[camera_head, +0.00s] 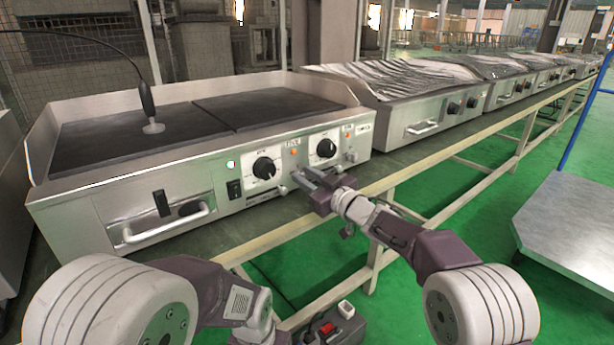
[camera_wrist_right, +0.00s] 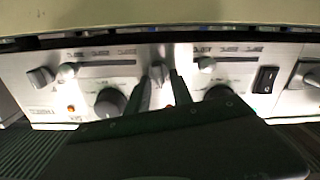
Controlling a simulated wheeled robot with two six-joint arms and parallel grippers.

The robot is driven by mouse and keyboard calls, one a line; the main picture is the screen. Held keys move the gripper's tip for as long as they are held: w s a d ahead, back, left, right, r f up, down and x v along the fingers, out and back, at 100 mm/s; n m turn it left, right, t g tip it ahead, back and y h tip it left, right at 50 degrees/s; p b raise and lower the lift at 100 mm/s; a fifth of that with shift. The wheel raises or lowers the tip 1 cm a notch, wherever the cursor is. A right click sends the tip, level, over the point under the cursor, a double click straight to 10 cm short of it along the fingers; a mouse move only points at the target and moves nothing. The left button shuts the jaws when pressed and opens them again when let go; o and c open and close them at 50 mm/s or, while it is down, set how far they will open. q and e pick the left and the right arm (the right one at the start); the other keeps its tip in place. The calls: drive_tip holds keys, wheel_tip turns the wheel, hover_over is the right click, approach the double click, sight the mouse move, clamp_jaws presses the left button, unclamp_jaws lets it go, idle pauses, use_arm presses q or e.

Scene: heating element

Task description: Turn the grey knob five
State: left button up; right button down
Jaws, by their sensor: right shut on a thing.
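The steel griddle (camera_head: 150,195) has a front panel with two large black knobs (camera_head: 264,168) and (camera_head: 326,148), and small grey knobs along its lower part. My right gripper (camera_head: 303,175) reaches the panel between and below the black knobs. In the right wrist view, which is upside down, the right gripper (camera_wrist_right: 163,84) has its two fingers on either side of a grey knob (camera_wrist_right: 159,71) and is shut on it. The fingers hide part of this knob; its turn angle is hard to tell. My left arm shows at the bottom left, but its gripper is out of view.
A black probe on a cable (camera_head: 148,105) stands on the griddle plate. A bar handle (camera_head: 165,228) sticks out at the panel's left. More wrapped griddles (camera_head: 400,80) line the bench to the right. A metal table (camera_head: 575,225) stands at the right over green floor.

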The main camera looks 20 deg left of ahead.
drive_tip(key=n, duration=0.4)
drive_tip(key=shift+s+a+f+n, duration=0.1)
drive_tip(key=shift+s+a+n, duration=0.1)
drive_tip(key=shift+n, duration=0.1)
drive_tip(key=shift+s+a+f+n+b, duration=0.1)
drive_tip(key=shift+n+b, duration=0.25)
drive_tip(key=shift+n, duration=0.95)
drive_tip(key=shift+s+f+n+b, duration=0.1)
drive_tip(key=shift+n+b, duration=0.25)
drive_tip(key=shift+n, duration=0.95)
drive_tip(key=c, duration=1.4)
unclamp_jaws()
drive_tip(key=shift+c, duration=0.2)
drive_tip(key=p+v, duration=0.3)
drive_tip(key=v, duration=0.6)
